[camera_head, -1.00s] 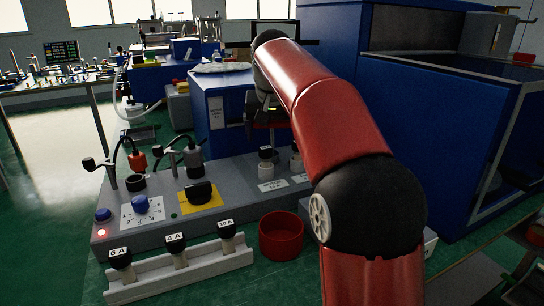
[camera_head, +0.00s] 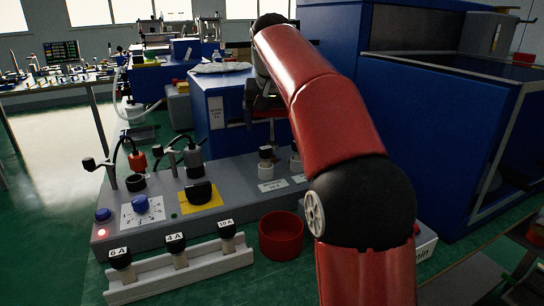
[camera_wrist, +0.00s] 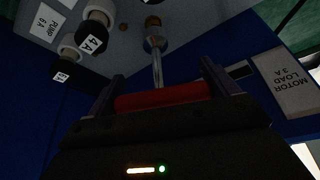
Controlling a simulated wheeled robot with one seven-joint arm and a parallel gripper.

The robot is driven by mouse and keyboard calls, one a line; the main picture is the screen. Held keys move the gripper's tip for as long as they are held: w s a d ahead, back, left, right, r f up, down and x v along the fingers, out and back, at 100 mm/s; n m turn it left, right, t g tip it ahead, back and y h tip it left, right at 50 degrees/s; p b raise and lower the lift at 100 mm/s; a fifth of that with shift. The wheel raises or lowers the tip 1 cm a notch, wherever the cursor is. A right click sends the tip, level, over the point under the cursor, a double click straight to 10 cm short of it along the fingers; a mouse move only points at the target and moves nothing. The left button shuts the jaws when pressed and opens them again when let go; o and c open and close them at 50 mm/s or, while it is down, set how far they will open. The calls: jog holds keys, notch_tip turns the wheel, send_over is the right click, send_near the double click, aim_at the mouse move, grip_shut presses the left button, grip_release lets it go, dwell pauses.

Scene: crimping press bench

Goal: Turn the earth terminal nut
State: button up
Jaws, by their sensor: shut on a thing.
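In the wrist view, my gripper (camera_wrist: 162,88) is shut on a tool with a red handle (camera_wrist: 165,97) lying crosswise between its fingers. The tool's bright metal shaft (camera_wrist: 157,68) points away from the gripper towards the panel. The shaft's wider end is close to a small brass-coloured terminal nut (camera_wrist: 152,22); I cannot tell whether they touch. In the head view, my gripper (camera_head: 264,103) is small and dark above the rear of the grey control box (camera_head: 240,183). The nut cannot be made out there.
In the wrist view, black-capped fuse holders (camera_wrist: 92,36) and a motor load label (camera_wrist: 288,82) flank the tool. In the head view, an empty red bowl (camera_head: 281,236) and a rack of labelled fuses (camera_head: 180,270) stand before the control box. A blue cabinet is at right.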

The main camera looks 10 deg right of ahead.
jog(key=shift+r, duration=1.15)
